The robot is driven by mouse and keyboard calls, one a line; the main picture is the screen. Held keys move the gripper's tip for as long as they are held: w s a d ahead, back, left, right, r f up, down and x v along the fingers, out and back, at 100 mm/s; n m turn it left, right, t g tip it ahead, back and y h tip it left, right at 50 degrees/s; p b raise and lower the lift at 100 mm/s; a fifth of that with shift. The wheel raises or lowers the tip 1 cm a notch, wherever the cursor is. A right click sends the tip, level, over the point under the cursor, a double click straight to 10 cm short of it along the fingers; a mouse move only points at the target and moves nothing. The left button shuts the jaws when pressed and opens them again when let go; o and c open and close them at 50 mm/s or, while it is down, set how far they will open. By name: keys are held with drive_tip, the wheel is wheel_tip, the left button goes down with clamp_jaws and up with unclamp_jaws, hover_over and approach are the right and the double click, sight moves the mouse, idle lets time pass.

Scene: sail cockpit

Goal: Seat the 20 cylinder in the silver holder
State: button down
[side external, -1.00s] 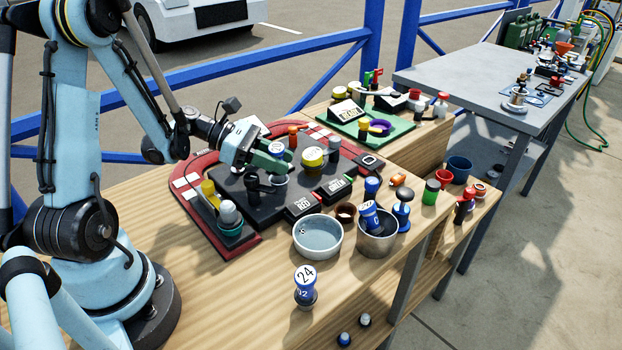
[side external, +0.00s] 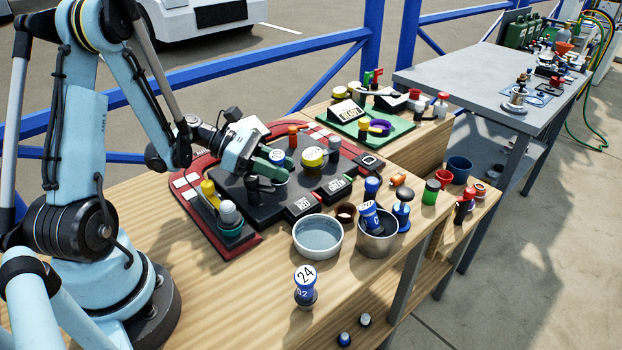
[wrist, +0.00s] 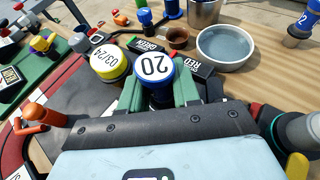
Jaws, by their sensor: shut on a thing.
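In the side view my gripper (side external: 268,163) holds the cylinder (side external: 278,156) upright, low over the dark board.
A yellow cylinder (side external: 313,157) stands close to the right, and a black peg (side external: 252,187) close in front. An orange valve-like part (side external: 293,130) is behind. A metal cup (side external: 378,243) with a blue cylinder and a round dish (side external: 318,238) stand on the wooden table.

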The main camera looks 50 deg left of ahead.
drive_tip(key=c, duration=1.1)
unclamp_jaws()
drive_tip(key=v, duration=1.1)
